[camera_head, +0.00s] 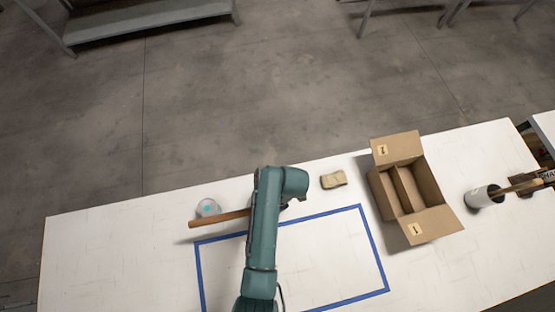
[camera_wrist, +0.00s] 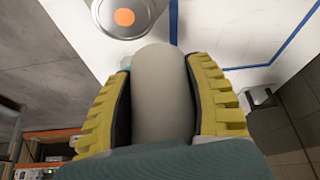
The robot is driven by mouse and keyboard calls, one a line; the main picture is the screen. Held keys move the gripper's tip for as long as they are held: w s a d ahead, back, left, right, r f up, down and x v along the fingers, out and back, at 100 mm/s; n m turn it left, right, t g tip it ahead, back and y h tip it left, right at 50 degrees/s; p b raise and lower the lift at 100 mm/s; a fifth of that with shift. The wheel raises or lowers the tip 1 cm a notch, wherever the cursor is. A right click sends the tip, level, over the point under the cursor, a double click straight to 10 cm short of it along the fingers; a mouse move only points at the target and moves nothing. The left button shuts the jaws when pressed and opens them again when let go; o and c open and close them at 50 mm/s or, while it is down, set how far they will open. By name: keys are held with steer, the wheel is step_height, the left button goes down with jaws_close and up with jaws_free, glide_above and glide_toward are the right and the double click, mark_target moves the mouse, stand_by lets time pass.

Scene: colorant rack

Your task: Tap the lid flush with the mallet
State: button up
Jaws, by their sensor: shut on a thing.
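The lid, with an orange spot at its centre (camera_wrist: 124,17), tops a round metal can in the wrist view, cut by the top edge. Whether the lid is flush cannot be told.
Blue tape (camera_head: 375,250) marks a rectangle on the white table. A tan block (camera_head: 333,180) lies behind it. An open cardboard box (camera_head: 437,220) with a divider stands to the right.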

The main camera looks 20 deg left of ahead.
stand_by(0.3)
steer(key=shift+f+b, duration=1.8)
steer(key=shift+f, duration=0.5)
step_height(320, 180, down, 3)
steer(key=b, duration=0.2)
steer(key=shift+d+b, duration=0.1)
steer(key=shift+b, duration=0.25)
step_height(320, 180, up, 6)
steer(key=p, duration=0.5)
steer(key=shift+f+p, duration=0.1)
steer(key=shift+p, duration=0.25)
steer(key=shift+f, duration=0.2)
